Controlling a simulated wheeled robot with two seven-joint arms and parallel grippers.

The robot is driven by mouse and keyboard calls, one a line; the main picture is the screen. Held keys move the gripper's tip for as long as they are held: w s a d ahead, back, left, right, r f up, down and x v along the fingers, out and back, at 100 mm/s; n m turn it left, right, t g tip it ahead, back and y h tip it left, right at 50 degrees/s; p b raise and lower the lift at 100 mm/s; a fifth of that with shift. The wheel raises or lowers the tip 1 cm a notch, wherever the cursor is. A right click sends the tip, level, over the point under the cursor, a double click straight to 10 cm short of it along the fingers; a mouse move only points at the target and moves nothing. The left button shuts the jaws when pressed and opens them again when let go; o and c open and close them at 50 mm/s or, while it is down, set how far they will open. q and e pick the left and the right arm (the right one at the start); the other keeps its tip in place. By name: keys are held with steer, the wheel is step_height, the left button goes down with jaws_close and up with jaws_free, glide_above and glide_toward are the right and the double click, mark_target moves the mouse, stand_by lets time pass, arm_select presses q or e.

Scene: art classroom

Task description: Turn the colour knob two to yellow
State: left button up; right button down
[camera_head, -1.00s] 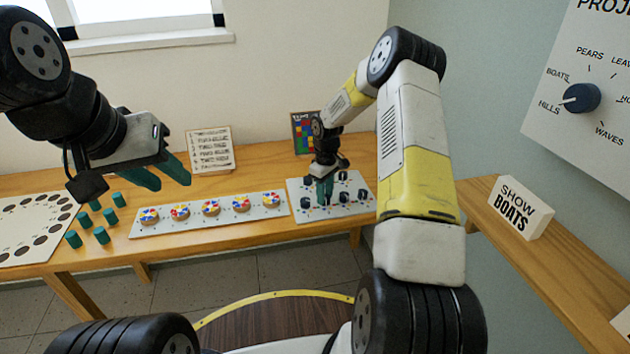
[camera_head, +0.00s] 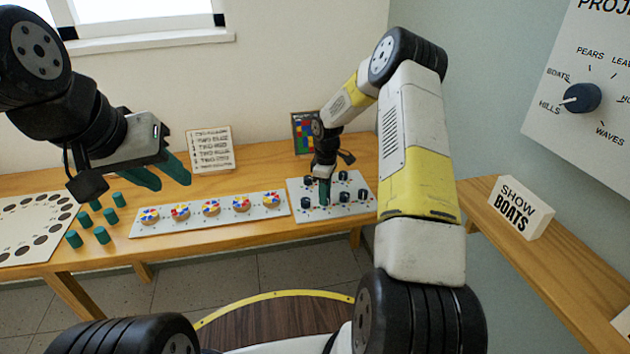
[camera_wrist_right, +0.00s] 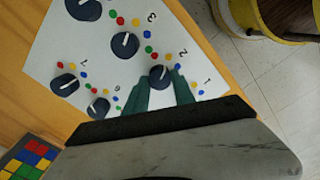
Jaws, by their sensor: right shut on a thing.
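My right gripper (camera_head: 325,193) points down over the white knob panel (camera_head: 290,190), at the second knob from the left in the front row. In the right wrist view its green fingers (camera_wrist_right: 161,80) sit either side of dark colour knob two (camera_wrist_right: 160,77), beside the printed 2, shut on it. The knob has a white pointer line and coloured dots around it. I cannot tell surely which dot the pointer meets. The neighbouring knob three (camera_wrist_right: 125,45) is free; knob one is hidden by a finger. My left gripper (camera_head: 165,177) is open and empty above the table.
A strip of several colour wheels (camera_head: 211,208) lies left of the panel, then loose green pegs (camera_head: 101,235) and a holed board (camera_head: 30,230). A list card (camera_head: 210,150) and coloured grid card (camera_head: 305,132) stand behind. A SHOW BOATS sign (camera_head: 522,207) stands on the right shelf.

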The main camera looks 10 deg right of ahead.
steer(key=c, duration=1.1)
jaws_free()
steer(key=shift+o, duration=0.2)
steer(key=shift+r, duration=3.9)
